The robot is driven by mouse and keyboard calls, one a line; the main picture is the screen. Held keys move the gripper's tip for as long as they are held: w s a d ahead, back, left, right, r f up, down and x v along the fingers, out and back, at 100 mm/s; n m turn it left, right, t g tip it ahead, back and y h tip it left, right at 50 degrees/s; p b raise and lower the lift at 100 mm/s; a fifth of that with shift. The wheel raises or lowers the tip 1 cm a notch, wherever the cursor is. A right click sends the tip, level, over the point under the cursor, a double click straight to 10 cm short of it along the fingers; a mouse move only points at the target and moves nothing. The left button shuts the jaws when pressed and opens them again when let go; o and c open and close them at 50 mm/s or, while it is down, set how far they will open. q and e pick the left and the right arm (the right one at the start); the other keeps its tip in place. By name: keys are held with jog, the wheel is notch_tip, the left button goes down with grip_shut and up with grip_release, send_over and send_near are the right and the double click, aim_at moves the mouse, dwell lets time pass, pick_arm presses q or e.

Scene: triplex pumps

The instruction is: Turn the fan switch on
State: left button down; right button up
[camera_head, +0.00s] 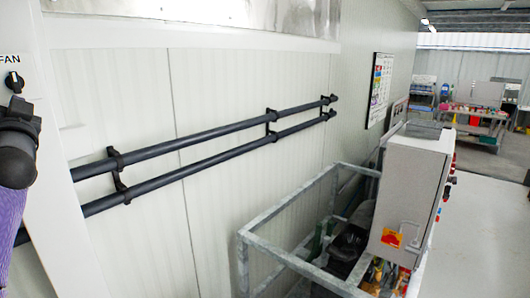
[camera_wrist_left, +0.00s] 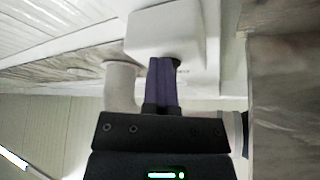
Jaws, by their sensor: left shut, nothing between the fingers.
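The fan switch (camera_head: 14,82) is a small black knob on a white panel at the far left of the head view, under the label "FAN". The switch knob cannot be made out in the wrist view. My right gripper is not in view.
A dark rounded part (camera_head: 16,155) sits between switch and gripper. Two dark rails (camera_head: 215,133) run along the white wall. A metal frame (camera_head: 258,237) and a grey control cabinet (camera_head: 412,185) stand at right. Open floor (camera_head: 485,225) lies beyond.

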pick_arm(q)
jog(key=shift+s+a+r, duration=0.1)
jog(key=shift+s+r, duration=0.05)
jog(key=shift+s, duration=0.05)
jog(key=shift+s+a+r, duration=0.15)
jog(key=shift+s+a, duration=0.15)
jog(key=shift+s, duration=0.05)
jog(key=shift+s+a+r, duration=0.2)
jog(key=shift+r, duration=0.05)
jog(key=shift+s+r, duration=0.15)
jog(key=shift+a, duration=0.1)
dwell(0.4)
jog(key=shift+s+f, duration=0.2)
jog(key=shift+f, duration=0.15)
jog(key=s+d+b, duration=0.1)
jog(key=s+d, duration=0.1)
jog(key=s+d+b, duration=0.1)
jog(key=d, duration=0.1)
jog(key=shift+s+d, duration=0.25)
jog(key=shift+s, duration=0.1)
